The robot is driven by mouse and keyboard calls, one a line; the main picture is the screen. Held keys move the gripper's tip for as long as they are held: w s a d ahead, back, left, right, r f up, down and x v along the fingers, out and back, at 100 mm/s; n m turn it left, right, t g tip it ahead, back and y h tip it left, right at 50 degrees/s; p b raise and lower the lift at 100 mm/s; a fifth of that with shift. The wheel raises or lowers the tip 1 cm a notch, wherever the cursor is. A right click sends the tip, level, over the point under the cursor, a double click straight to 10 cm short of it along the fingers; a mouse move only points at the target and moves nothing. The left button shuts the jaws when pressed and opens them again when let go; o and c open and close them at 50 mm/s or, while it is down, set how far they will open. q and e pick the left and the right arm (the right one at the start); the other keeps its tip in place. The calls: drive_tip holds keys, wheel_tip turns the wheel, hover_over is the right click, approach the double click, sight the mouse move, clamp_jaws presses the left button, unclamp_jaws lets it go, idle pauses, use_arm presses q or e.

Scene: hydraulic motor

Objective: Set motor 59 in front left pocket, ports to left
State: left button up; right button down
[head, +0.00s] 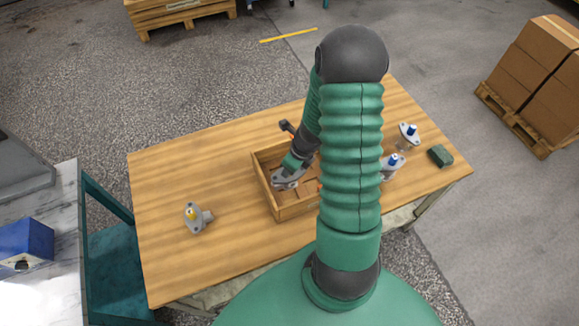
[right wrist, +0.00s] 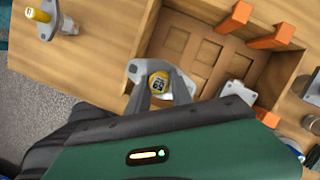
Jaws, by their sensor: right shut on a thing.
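My right gripper (right wrist: 160,92) is shut on a grey flanged motor (right wrist: 137,70) with a yellow, numbered cap; its digits are too small to read surely. In the head view my right gripper (head: 293,168) holds this motor at the left part of the wooden tray (head: 299,209). In the right wrist view the motor overlaps the tray's left wall (right wrist: 149,25); whether it touches the tray I cannot tell. Bare square pockets (right wrist: 190,62) show beside it. Its ports are largely hidden. My left gripper is not in view.
Another yellow-capped motor (head: 195,217) lies on the table left of the tray. Two blue-capped motors (head: 409,134) (head: 392,165) and a dark green block (head: 440,156) are at the right. Orange pieces (right wrist: 272,38) and a light grey part (right wrist: 238,93) show at the tray.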

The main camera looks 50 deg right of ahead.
sight(290, 183)
drive_tip(key=shift+f+b, duration=3.8)
drive_tip(key=shift+f, duration=0.45)
drive_tip(key=shift+f+b, duration=0.45)
drive_tip(key=shift+b, duration=0.05)
drive_tip(key=c, duration=1.1)
unclamp_jaws()
drive_tip(key=shift+o, duration=0.2)
drive_tip(key=shift+a, duration=0.1)
